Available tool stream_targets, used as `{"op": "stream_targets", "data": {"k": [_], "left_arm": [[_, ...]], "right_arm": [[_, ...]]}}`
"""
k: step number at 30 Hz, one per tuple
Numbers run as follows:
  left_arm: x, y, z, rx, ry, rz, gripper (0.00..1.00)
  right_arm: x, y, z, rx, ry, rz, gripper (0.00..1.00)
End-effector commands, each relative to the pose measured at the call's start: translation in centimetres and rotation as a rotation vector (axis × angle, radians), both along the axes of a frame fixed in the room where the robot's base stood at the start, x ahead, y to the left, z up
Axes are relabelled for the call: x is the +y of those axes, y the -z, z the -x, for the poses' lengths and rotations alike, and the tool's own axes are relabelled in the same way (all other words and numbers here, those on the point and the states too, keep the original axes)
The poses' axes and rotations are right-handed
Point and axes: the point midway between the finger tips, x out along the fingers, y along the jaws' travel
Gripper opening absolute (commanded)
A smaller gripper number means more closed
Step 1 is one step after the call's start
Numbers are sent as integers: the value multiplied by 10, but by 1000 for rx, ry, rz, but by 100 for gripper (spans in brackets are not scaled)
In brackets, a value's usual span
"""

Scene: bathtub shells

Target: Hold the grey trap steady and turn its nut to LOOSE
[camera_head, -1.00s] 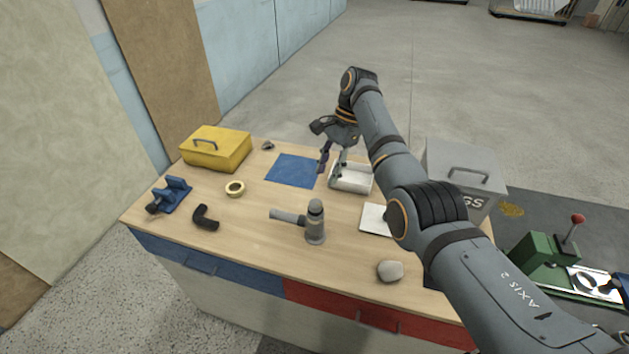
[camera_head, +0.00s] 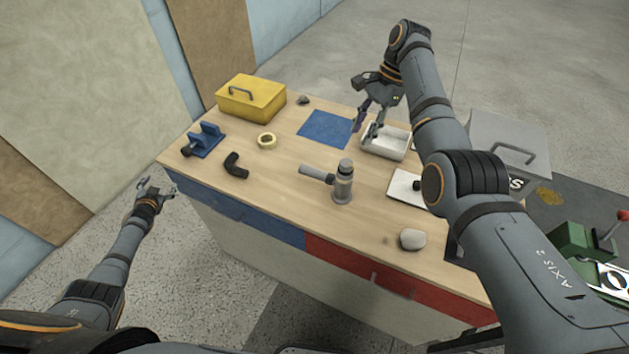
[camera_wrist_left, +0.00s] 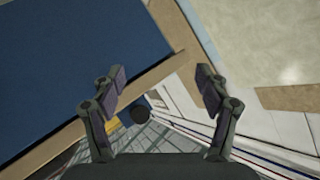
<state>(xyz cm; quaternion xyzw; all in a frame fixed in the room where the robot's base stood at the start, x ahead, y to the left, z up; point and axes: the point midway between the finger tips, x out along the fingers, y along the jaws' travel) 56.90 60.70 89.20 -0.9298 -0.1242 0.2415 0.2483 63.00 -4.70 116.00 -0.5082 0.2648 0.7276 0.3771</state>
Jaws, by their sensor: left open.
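The grey trap (camera_head: 343,184) stands upright on the workbench, with a side pipe (camera_head: 317,175) pointing left and a darker round top that may be its nut (camera_head: 345,166). No LOOSE mark is readable. My left gripper (camera_head: 157,188) is open and empty, beyond the bench's left front corner and well away from the trap. It also shows in the left wrist view (camera_wrist_left: 161,77), beside a blue drawer front (camera_wrist_left: 70,60). My right gripper (camera_head: 367,129) has its fingers apart, pointing down by the white tray (camera_head: 385,153), behind the trap and not touching it.
A grey bin (camera_head: 505,145) stands right.

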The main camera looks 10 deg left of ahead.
Motion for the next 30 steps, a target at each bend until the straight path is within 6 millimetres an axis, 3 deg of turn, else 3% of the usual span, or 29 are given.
{"op": "stream_targets", "data": {"k": [1, 2, 4, 10, 16, 20, 23, 25, 27, 30], "left_arm": [[10, -31, -17, -54, 3, -10, 75], [13, -50, -28, -91, 0, -2, 75], [2, -86, -59, -205, -45, 134, 75], [-110, -137, -133, -472, -321, 1010, 75], [-245, -160, -162, -433, -535, 1669, 75], [-333, -183, -164, -308, -663, 2005, 75], [-399, -204, -155, -164, -773, 2235, 75], [-439, -195, -129, -11, -900, 2379, 75], [-464, -170, -94, 137, -1035, 2479, 75], [-496, -153, -49, 342, -1205, 2589, 75]], "right_arm": [[0, 0, 0, 0, 0, 0, 38], [0, 0, 0, 0, 0, 0, 38], [0, 0, 0, 0, 0, 0, 38], [0, 0, 0, 0, 0, 0, 38], [0, 0, 0, 0, 0, 0, 38], [0, 0, 0, 0, 0, 0, 38], [0, 0, 0, 0, 0, 0, 38], [0, 0, 0, 0, 0, 0, 38], [0, 0, 0, 0, 0, 0, 38], [0, 0, 0, 0, 0, 0, 38]]}}
